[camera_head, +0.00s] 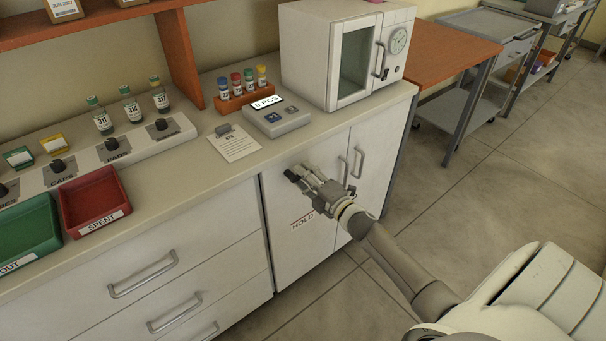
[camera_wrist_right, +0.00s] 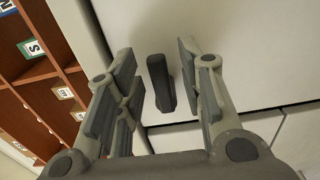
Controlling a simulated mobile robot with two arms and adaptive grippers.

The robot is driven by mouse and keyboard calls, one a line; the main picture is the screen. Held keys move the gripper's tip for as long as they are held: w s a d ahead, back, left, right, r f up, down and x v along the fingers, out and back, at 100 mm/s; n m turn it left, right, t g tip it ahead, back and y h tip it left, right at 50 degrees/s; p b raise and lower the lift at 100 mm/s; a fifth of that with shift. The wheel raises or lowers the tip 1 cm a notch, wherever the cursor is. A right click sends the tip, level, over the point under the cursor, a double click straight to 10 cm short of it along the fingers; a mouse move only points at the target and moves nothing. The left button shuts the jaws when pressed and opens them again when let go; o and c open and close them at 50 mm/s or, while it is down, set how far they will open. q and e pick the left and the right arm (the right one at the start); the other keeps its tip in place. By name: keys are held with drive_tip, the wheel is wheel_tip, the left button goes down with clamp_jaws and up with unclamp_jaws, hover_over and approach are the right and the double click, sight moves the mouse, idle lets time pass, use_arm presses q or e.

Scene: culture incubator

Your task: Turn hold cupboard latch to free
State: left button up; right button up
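The hold cupboard (camera_head: 325,240) is a white door pair under the counter, with the word HOLD and a red line on its left door. My right gripper (camera_head: 305,180) is in front of the upper part of that door. In the wrist view the latch (camera_wrist_right: 160,83) is a dark, narrow bar standing out from the white door. It lies between the two open fingers of my right gripper (camera_wrist_right: 160,85), with a visible gap on each side. In the head view the gripper largely hides the latch. My left gripper is not in view.
Two bar handles (camera_head: 358,162) are close to the right of my gripper. The counter edge (camera_head: 330,125) runs just above it. Drawers with handles (camera_head: 143,275) are to the left. A white incubator (camera_head: 325,60) and a grey scale (camera_head: 275,118) stand on the counter.

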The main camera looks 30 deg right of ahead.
drive_tip(key=shift+w, duration=0.55)
clamp_jaws()
